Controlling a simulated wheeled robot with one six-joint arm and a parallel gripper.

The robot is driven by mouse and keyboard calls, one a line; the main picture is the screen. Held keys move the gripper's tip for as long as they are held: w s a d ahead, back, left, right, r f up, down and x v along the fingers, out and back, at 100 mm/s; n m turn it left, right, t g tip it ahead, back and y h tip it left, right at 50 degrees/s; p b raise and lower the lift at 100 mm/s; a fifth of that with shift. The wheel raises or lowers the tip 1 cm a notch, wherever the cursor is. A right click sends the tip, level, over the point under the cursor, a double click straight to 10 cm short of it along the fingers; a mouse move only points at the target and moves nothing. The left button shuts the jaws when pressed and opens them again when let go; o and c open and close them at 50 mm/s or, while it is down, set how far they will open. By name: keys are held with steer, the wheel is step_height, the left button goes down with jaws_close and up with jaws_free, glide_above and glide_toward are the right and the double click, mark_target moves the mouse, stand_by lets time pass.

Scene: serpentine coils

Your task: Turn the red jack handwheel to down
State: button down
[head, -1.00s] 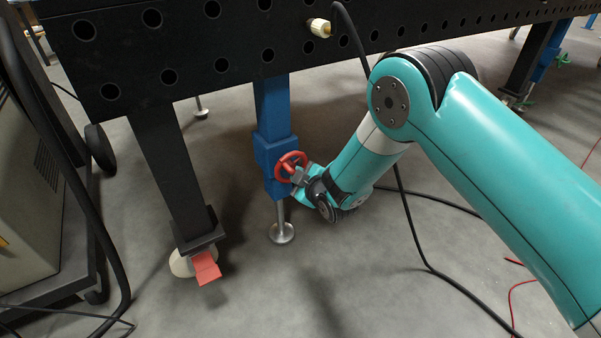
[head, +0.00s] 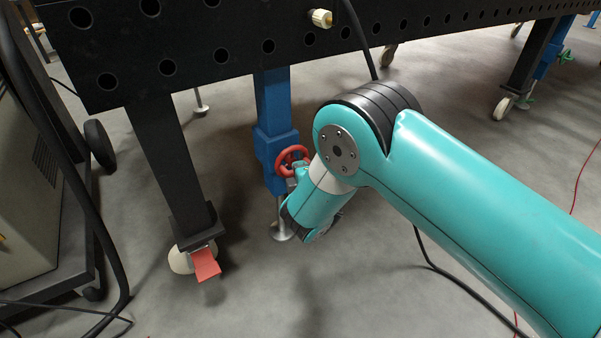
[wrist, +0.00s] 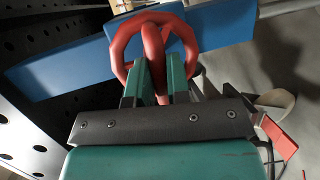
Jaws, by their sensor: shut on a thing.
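The red jack handwheel (head: 291,155) is on the side of a blue jack leg (head: 271,118) under the black table. In the head view my arm hides its lower part. My gripper (wrist: 156,78) is at the wheel. In the wrist view its two teal fingers are shut on a red part of the handwheel (wrist: 124,42), with the ring showing around and above them. In the head view my gripper's fingers are mostly hidden behind my wrist.
The black perforated table edge (head: 225,55) runs above. A black table leg (head: 170,165) with a red pedal (head: 206,265) stands to the left. A grey cabinet (head: 30,190) is at the far left. A black cable (head: 445,265) lies on the floor, which is open at the front.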

steer(key=shift+d, duration=0.1)
stand_by(0.5)
steer(key=c, duration=1.1)
jaws_free()
steer(key=shift+w, duration=0.1)
steer(key=b+v, duration=1.1)
steer(key=v, duration=0.6)
steer(key=shift+s+b, duration=0.3)
steer(key=shift+b, duration=0.1)
